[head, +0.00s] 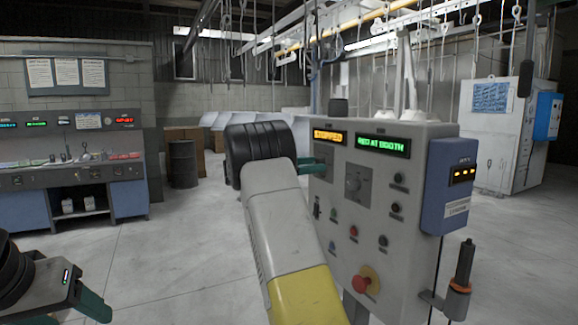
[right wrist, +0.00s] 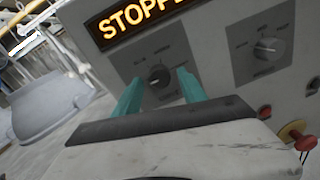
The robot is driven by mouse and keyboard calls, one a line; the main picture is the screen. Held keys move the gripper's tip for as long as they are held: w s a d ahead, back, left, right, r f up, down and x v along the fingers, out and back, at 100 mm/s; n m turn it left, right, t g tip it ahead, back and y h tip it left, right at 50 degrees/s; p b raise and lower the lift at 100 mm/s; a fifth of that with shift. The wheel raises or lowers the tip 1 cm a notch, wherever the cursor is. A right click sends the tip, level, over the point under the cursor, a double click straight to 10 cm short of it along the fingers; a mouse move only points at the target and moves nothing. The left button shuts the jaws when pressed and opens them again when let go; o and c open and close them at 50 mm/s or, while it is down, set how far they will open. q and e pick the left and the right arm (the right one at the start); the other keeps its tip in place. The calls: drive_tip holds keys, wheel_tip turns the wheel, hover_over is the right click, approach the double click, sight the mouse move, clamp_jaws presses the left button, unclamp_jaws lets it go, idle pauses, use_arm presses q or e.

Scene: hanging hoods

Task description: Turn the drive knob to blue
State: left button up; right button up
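A grey control panel (head: 400,235) stands right of centre in the head view. Its amber display (head: 328,136) reads "STOPPED" in the right wrist view (right wrist: 145,18). A dark round knob (right wrist: 159,75) sits on a dark plate below it. A second knob (head: 353,184) sits to its right, under the green display (head: 383,146), and also shows in the right wrist view (right wrist: 268,48). The small labels are unreadable. My right gripper (right wrist: 158,80) is open, its teal fingers on either side of the first knob, with visible gaps. My left gripper (head: 95,305) is low at the left, partly cut off.
Small buttons and a red mushroom button (head: 366,284) sit lower on the panel. A blue box (head: 449,185) is on its right side, above a black-handled tool (head: 463,268) in a holder. A workbench (head: 75,180) and drum (head: 183,164) stand behind left. Open floor lies between.

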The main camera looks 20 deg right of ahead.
clamp_jaws()
drive_tip(key=shift+m, duration=0.4)
drive_tip(key=m, duration=1)
drive_tip(key=shift+w+r+y, duration=0.1)
drive_tip(key=shift+r+y, duration=0.05)
drive_tip(key=shift+y, duration=0.15)
drive_tip(key=shift+m, duration=0.4)
drive_tip(key=shift+o, duration=0.9)
unclamp_jaws()
